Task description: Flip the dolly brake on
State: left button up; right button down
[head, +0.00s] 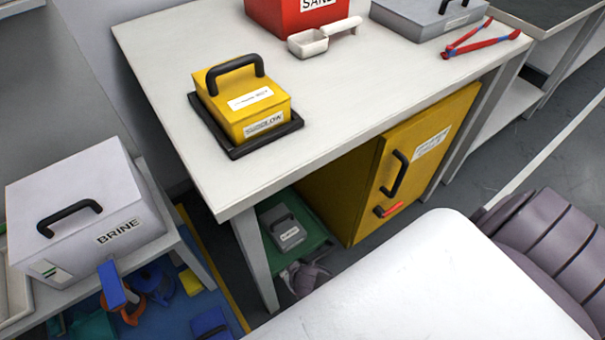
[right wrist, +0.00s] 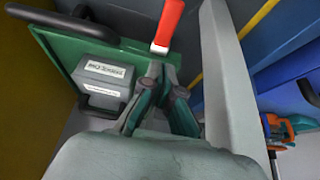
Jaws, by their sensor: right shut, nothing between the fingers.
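The green dolly (head: 310,238) stands on the floor under the white table, with a grey labelled box (head: 284,229) on it. In the right wrist view, the dolly (right wrist: 150,60) carries the same box (right wrist: 103,82). A red lever (right wrist: 167,26) with a pale lower end stands at the dolly's edge and appears to be its brake. My right gripper (right wrist: 164,78) is shut and empty, its fingertips just below the lever's pale end in the picture; contact is unclear. In the head view, my right gripper (head: 308,274) is partly hidden beside the dolly. My left gripper is out of view.
A yellow cabinet (head: 340,190) with a black handle and red latch stands right of the dolly. A table leg (head: 256,262) is close on the left. A white BRINE box (head: 120,195) sits on a shelf; the table (head: 330,100) above holds a yellow box (head: 240,100).

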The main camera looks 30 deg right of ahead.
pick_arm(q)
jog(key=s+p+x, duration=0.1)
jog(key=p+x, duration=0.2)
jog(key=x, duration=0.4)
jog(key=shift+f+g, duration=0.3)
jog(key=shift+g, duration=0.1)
pick_arm(e)
jog(key=s+r, duration=0.6)
jog(key=shift+d, duration=0.15)
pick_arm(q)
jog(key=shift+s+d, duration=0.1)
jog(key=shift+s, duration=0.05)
pick_arm(e)
jog(key=shift+r, duration=0.1)
